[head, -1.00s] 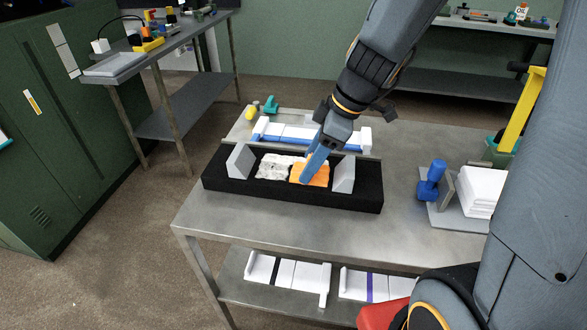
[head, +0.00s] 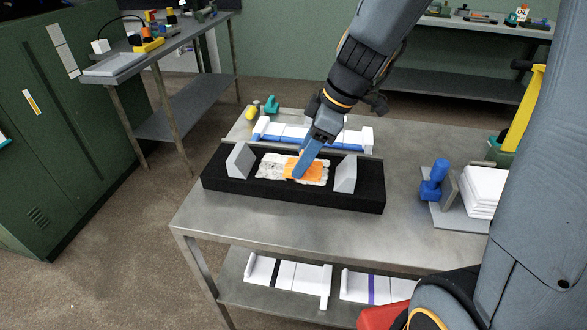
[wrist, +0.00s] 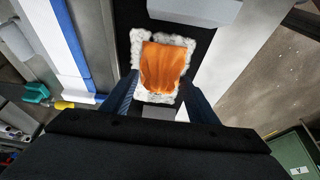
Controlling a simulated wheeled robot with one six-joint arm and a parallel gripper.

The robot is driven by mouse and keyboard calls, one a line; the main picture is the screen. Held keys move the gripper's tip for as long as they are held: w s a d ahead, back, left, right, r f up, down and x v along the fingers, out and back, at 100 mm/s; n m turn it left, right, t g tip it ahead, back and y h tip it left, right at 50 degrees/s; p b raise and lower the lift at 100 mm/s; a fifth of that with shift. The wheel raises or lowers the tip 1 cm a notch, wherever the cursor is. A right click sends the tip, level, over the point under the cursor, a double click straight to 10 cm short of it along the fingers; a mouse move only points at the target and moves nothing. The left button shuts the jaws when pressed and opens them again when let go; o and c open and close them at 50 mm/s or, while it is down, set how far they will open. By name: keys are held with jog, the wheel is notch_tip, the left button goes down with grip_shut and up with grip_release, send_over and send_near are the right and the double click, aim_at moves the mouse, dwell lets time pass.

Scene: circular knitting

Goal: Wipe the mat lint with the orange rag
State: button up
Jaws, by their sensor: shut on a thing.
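The orange rag (head: 308,171) lies on the pale, mottled lint patch (head: 268,167) in the middle of the black mat (head: 225,181). My gripper (head: 301,170) points down over the mat and is shut on the rag. In the wrist view the rag (wrist: 163,68) covers the centre of the lint (wrist: 153,97), and lint shows all round its edges. The gripper's blue fingers (wrist: 158,98) flank the near end of the rag. The fingertips' exact contact with the rag is partly hidden.
Two grey wedge blocks, one left (head: 240,160) and one right (head: 346,174), stand on the mat beside the lint. A white and blue rack (head: 290,134) stands behind the mat. A blue tool (head: 433,180) and a white stack (head: 484,190) are to the right. The front table strip is clear.

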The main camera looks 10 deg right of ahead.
aim_at(316, 162)
jog(key=shift+w+d+r+b, duration=0.1)
jog(key=shift+w+d+b, duration=0.15)
jog(key=shift+d, duration=0.55)
jog(key=shift+w+d+b, duration=0.2)
jog(key=shift+d, duration=0.6)
jog(key=shift+w+a, duration=0.2)
jog(key=shift+a, duration=0.45)
jog(key=shift+w+a, duration=0.25)
jog(key=shift+a, duration=0.35)
jog(key=shift+w+a, duration=0.2)
jog(key=shift+a, duration=0.45)
jog(key=shift+s+f+b, duration=0.2)
jog(key=shift+s+b, duration=0.1)
jog(key=shift+a, duration=0.2)
jog(key=shift+a, duration=0.15)
